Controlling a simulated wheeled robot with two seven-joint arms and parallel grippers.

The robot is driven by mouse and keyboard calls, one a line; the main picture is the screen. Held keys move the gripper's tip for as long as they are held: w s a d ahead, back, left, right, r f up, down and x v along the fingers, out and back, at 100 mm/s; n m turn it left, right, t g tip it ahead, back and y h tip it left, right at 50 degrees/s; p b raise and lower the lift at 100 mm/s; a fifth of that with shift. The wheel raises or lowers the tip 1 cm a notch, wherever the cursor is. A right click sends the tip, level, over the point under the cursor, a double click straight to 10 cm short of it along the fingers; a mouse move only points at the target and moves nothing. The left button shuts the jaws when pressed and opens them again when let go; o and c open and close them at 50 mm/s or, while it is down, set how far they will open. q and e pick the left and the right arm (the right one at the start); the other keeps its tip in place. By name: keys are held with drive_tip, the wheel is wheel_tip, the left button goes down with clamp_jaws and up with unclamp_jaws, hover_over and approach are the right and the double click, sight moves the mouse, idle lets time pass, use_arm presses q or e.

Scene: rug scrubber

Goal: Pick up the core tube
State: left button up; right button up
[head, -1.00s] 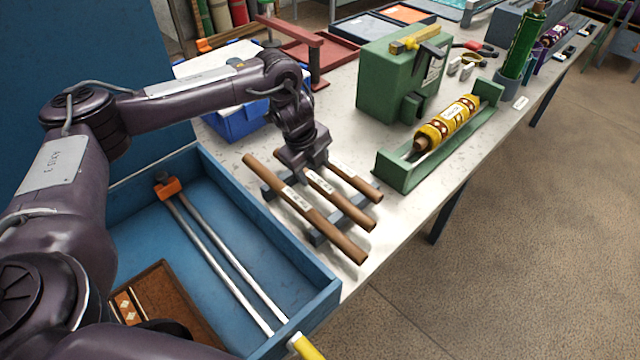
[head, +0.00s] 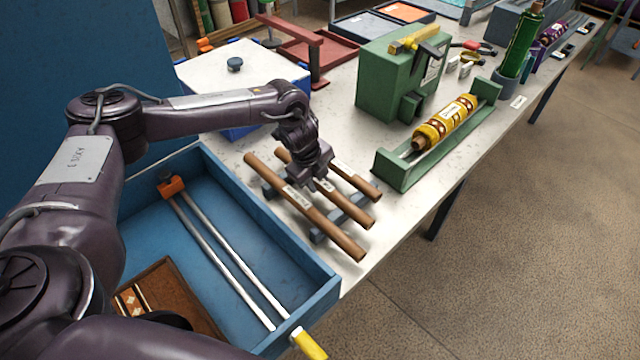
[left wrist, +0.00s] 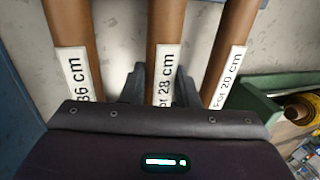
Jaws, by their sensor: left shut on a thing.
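Three brown core tubes lie side by side across a dark rack (head: 318,236) on the table. The wrist view shows their labels: the 36 cm tube (left wrist: 70,35) at left, the 28 cm tube (left wrist: 166,25) in the middle and the 20 cm tube (left wrist: 228,35) at right. In the head view, the 36 cm tube (head: 328,230) is nearest the drawer and the 20 cm tube (head: 362,183) is farthest. My left gripper (head: 318,186) is shut on the 28 cm tube (head: 349,208), its fingers on either side. The tube still appears level with its neighbours. My right gripper is out of view.
A blue drawer (head: 320,280) with metal rods stands left of the rack. A green cradle (head: 392,178) with a yellow patterned roll (head: 445,122) is close at right. A green machine (head: 385,80) and a white-lidded blue box (head: 215,72) stand behind.

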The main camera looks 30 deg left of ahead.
use_arm(q)
drive_tip(key=shift+c, duration=0.9)
